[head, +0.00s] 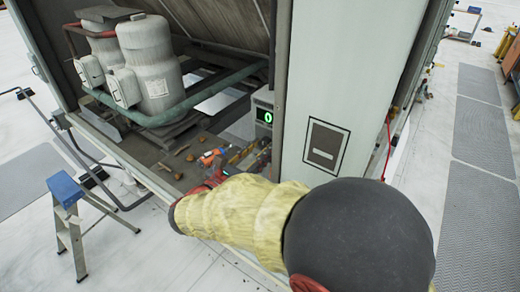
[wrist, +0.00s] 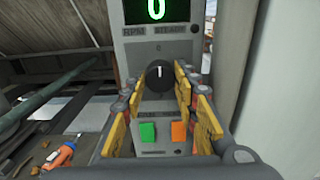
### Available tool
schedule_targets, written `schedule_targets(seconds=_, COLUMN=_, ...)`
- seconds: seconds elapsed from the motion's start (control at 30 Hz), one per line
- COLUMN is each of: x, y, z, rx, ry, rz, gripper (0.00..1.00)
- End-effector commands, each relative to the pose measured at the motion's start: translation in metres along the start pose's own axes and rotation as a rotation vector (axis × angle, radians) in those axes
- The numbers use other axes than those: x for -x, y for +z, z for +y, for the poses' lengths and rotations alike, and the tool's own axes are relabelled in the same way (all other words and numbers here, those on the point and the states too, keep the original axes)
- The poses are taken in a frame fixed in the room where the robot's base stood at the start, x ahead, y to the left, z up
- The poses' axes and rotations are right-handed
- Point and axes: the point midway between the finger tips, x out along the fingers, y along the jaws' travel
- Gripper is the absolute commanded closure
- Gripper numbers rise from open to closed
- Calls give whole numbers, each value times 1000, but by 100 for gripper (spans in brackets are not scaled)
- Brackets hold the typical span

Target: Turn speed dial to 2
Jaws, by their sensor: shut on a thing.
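The speed dial (wrist: 159,84) is a round black knob with a white mark pointing up, on the front of a grey control box (wrist: 184,50). My gripper (wrist: 158,92) has its yellow-padded fingers on the left and right of the dial and is shut on it. A display (wrist: 157,9) above shows a green 0, over labels reading RPM and STEADY. A green button (wrist: 148,132) and an orange button (wrist: 179,131) sit below the dial. In the head view the box's lit display (head: 267,116) shows, while my arm hides the dial.
An orange-handled tool (wrist: 60,155) lies at lower left in the wrist view. Two grey compressors (head: 147,65) and a green pipe (head: 190,111) stand left of the box. A pale panel (head: 325,90) rises to its right. A stepladder (head: 72,215) stands at left.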

Motion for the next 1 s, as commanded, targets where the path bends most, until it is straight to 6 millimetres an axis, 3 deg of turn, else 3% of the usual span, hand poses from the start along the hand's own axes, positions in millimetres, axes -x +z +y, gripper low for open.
schedule_targets(seconds=0.37, x=0, y=-4, z=0, rx=-166, ry=0, rz=0, gripper=96)
schedule_targets(seconds=1.0, x=0, y=-8, z=0, rx=-761, ry=0, rz=0, gripper=96)
